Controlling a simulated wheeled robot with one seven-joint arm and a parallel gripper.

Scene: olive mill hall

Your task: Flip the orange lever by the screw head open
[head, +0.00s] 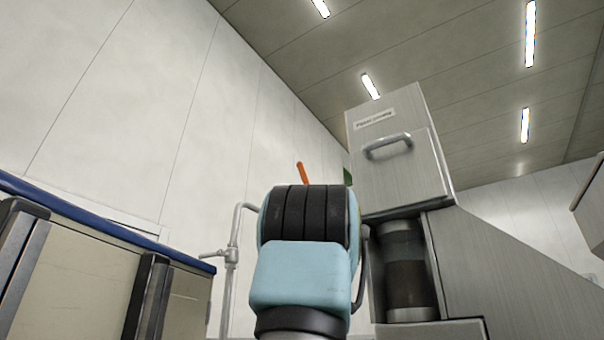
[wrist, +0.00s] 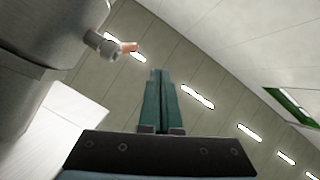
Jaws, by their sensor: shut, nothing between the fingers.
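The orange lever (head: 302,173) rises above my arm in the head view, tilted slightly left at the top. Its lower end is hidden behind my arm. In the wrist view an orange-pink stub (wrist: 130,47), which looks like the same lever, sticks out from a metal boss on a grey rounded body (wrist: 45,45), likely the screw head. My gripper (wrist: 158,75) points up the wrist view with its green fingers together and empty. The stub lies up and left of the fingertips, apart from them in the picture. The gripper is hidden in the head view.
A grey metal cabinet with a handle (head: 388,146) stands right of my arm, above a dark cylinder (head: 408,275). A pipe (head: 232,250) stands to the left, beside a blue-edged panelled unit (head: 90,275). A green sign (wrist: 292,107) is at right in the wrist view.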

